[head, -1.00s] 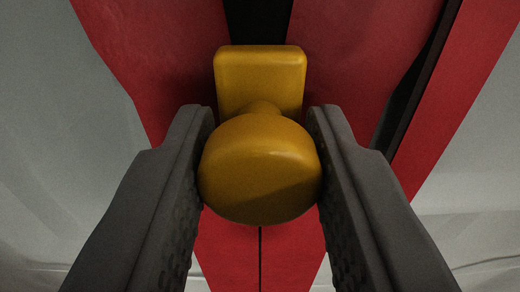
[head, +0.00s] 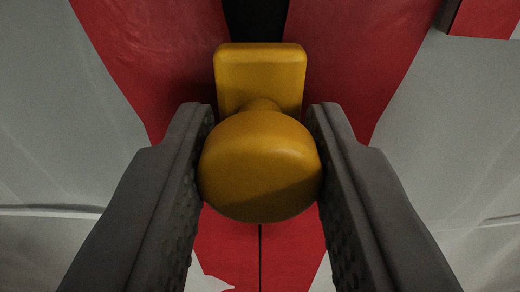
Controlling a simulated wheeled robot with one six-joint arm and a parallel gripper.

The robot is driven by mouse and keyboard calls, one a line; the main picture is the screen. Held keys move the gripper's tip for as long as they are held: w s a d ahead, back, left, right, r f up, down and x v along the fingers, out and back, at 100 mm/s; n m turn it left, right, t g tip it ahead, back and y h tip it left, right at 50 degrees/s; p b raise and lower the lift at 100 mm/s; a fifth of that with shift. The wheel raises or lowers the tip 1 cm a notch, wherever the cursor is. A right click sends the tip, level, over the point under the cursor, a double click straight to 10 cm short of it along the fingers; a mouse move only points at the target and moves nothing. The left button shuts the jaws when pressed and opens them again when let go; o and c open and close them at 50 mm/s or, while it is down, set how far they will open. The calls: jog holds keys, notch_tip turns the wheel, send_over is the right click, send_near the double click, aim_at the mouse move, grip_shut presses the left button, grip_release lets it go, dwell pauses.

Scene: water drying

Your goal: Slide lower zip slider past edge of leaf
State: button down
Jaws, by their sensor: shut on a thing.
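The yellow zip slider (head: 260,78) has a square body with a round knob (head: 260,165) in front of it. My gripper (head: 260,150) is shut on the knob, one dark finger on each side. The slider sits on the line between two red panels (head: 150,60). Above the slider a dark gap (head: 256,20) parts the panels. Below it they meet along a thin dark line (head: 260,260). The part of the panels behind the knob and fingers is hidden. I cannot tell which red part is the leaf.
Pale grey surfaces (head: 60,130) lie on both sides of the red panels. A separate red piece with a dark edge (head: 485,15) shows at the top right. A torn-looking pale edge (head: 215,282) shows at the bottom left of the red.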

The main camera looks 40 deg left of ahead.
jog(key=c, duration=1.1)
grip_release()
jog(key=v, duration=1.7)
jog(key=shift+s+d, duration=0.1)
jog(key=shift+r, duration=0.1)
